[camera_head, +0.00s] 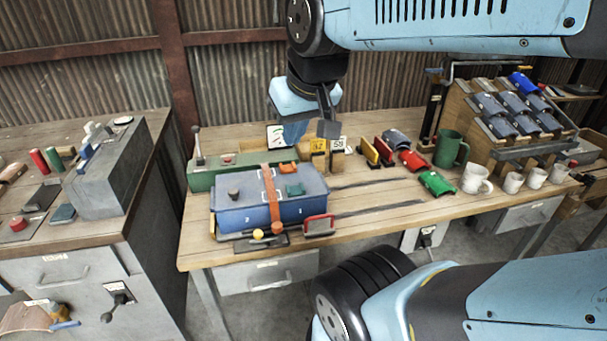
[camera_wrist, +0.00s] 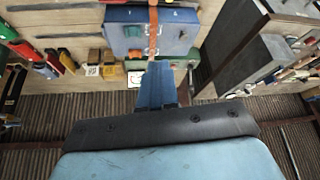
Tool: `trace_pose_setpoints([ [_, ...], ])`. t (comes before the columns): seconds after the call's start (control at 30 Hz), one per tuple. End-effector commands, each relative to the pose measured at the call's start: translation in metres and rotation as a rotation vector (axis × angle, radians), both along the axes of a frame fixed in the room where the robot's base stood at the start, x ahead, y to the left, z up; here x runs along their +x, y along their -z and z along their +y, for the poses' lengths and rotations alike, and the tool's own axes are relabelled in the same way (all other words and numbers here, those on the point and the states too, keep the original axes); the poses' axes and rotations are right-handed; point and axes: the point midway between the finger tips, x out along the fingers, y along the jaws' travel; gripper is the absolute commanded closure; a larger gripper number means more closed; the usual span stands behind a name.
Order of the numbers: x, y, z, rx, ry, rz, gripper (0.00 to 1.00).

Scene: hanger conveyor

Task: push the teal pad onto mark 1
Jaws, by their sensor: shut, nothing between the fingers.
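A small teal pad (camera_head: 295,189) lies on the top of a blue box (camera_head: 240,210), on the right part of the lid beside an orange strap. It also shows in the wrist view (camera_wrist: 132,31), left of the strap. My gripper (camera_head: 291,140) is shut and empty, above and behind the box, apart from the pad. Its blue fingers also show in the wrist view (camera_wrist: 158,68), pointing towards the box. Small figures show on the box's front; a 2 is on the left part, and the one on the right is too small to read surely.
An orange strap (camera_head: 271,200) runs over the box. A dark knob (camera_head: 233,193) and an orange piece (camera_head: 289,168) are on its top. A green case (camera_head: 205,178) stands behind. Number cards (camera_head: 318,145), a green mug (camera_head: 448,149) and white mugs (camera_head: 476,180) stand to the right.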

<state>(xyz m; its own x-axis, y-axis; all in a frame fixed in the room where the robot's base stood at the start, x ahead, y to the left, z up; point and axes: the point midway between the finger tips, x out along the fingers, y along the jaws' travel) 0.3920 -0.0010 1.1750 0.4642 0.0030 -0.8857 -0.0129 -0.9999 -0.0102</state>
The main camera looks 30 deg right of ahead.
Motion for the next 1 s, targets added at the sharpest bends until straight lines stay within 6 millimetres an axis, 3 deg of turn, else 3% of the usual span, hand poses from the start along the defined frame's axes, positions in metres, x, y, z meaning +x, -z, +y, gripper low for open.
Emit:
trace_pose_setpoints([
  [0.17,0.016,0.008,0.000,0.074,0.100,0.083,1.00],
  [0.47,0.059,0.034,-0.036,0.303,0.416,0.300,1.00],
  [0.77,0.098,0.070,-0.087,0.541,0.752,0.496,1.00],
  [1.0,0.122,0.106,-0.138,0.738,1.024,0.634,1.00],
])
